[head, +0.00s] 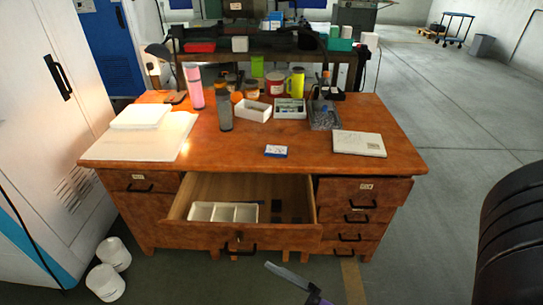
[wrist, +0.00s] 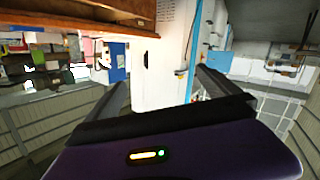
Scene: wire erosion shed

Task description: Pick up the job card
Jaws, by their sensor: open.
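A small white card with a blue edge (head: 276,151) lies flat near the front middle of the wooden desk top; it looks like the job card, though its print is too small to read. My gripper (head: 288,277) is low in front of the desk, below and apart from the card, with only part of it in the head view. In the wrist view my gripper (wrist: 165,88) has its two dark fingers spread, with nothing between them. I cannot make out the card in the wrist view.
The desk (head: 225,148) has an open middle drawer (head: 265,232) holding a white divided tray (head: 222,222). A paper stack (head: 140,116), a dark bottle (head: 224,110), a pale notebook (head: 358,143) and a mesh tray (head: 323,116) stand around the card.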

